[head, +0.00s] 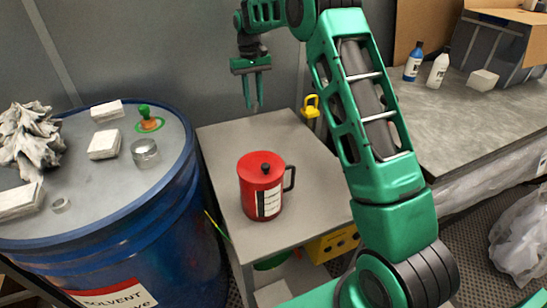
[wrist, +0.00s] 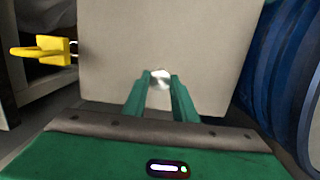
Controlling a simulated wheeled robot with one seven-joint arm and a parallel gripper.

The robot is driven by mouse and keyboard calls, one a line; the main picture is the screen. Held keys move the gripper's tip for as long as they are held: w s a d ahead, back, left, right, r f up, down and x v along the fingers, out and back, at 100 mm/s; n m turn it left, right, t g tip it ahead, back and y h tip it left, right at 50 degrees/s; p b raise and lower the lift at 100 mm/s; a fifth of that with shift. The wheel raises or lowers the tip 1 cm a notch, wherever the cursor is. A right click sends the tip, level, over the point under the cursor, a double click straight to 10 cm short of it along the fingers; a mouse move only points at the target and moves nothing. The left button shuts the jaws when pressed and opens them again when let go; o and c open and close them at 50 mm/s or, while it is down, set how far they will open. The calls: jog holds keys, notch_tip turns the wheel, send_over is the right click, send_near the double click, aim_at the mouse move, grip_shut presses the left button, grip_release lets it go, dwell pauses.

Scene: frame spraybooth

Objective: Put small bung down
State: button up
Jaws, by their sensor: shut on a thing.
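My gripper (head: 253,106) hangs fingers-down above the back of the grey bench top (head: 222,150), behind and left of the red lidded can (head: 262,186). In the wrist view its green fingers (wrist: 160,78) are closed on a small, shiny, whitish piece, the small bung (wrist: 160,79). Plain bench top shows beyond it in the wrist view; no contact with the surface can be made out. The bung is too small to tell in the head view.
A blue drum (head: 150,255) stands left, its top (head: 110,170) carrying white blocks, a glass jar (head: 145,153) and a green-handled item (head: 147,120). A yellow hook-like piece (head: 310,106) is at the bench's back right edge. Bench top around the red can is clear.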

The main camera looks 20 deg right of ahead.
jog(key=shift+d, duration=0.2)
jog(key=shift+s+r+m, duration=0.15)
jog(key=shift+s+m, duration=0.1)
jog(key=shift+m, duration=0.25)
jog(key=s+a+r+m+t, duration=0.2)
jog(key=s+m+t, duration=0.1)
jog(key=s+m, duration=2.4)
jog(key=w+d+f+m, duration=0.1)
jog(key=d+f, duration=0.1)
jog(key=d, duration=0.1)
jog(key=w+d+f+m, duration=0.2)
jog(key=d+f, duration=0.1)
jog(key=d, duration=0.1)
jog(key=w+d+f+m, duration=0.1)
jog(key=w+d+f, duration=0.1)
jog(key=d, duration=0.2)
jog(key=shift+d+f, duration=0.1)
jog(key=shift+f, duration=2.05)
jog(key=shift+f, duration=0.15)
jog(key=o, duration=0.9)
